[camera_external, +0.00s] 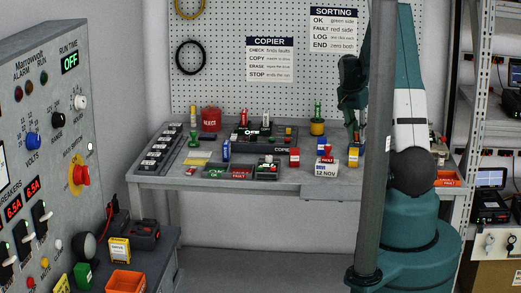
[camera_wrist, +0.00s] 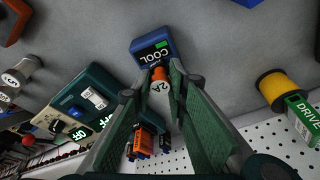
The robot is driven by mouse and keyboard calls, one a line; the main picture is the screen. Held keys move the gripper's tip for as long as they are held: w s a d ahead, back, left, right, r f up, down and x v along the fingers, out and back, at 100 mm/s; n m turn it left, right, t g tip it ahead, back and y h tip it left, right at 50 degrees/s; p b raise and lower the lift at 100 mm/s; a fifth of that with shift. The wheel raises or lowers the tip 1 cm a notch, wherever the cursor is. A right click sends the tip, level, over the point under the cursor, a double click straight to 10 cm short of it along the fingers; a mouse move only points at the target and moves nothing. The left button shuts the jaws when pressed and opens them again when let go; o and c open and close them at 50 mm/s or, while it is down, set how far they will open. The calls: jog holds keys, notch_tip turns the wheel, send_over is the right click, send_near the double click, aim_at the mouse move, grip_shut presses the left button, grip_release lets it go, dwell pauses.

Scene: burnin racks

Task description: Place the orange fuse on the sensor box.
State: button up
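The orange fuse (camera_wrist: 158,86), with a pale end marked 2A, is at the tips of my gripper (camera_wrist: 160,80) in the wrist view. The green fingers come in on both sides of it and appear to touch it. A blue box (camera_wrist: 153,45) with a green display reading COOL lies just beyond the fuse; it may be the sensor box, but no label says so. In the external view my gripper (camera_external: 353,110) hangs over the right part of the bench, partly behind a grey post. I cannot make out the fuse there.
In the wrist view, a yellow spool (camera_wrist: 276,88) and a green DRIVE part (camera_wrist: 303,117) lie right, and a dark green box (camera_wrist: 85,105) lies left. In the external view, the bench (camera_external: 175,181) bears many small parts. The grey post (camera_external: 378,150) stands in front.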

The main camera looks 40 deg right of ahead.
jog(key=o, duration=0.4)
jog(key=shift+c, duration=0.2)
jog(key=shift+r, duration=0.15)
jog(key=v, duration=1.2)
jog(key=shift+p, duration=0.4)
jog(key=shift+a, duration=0.1)
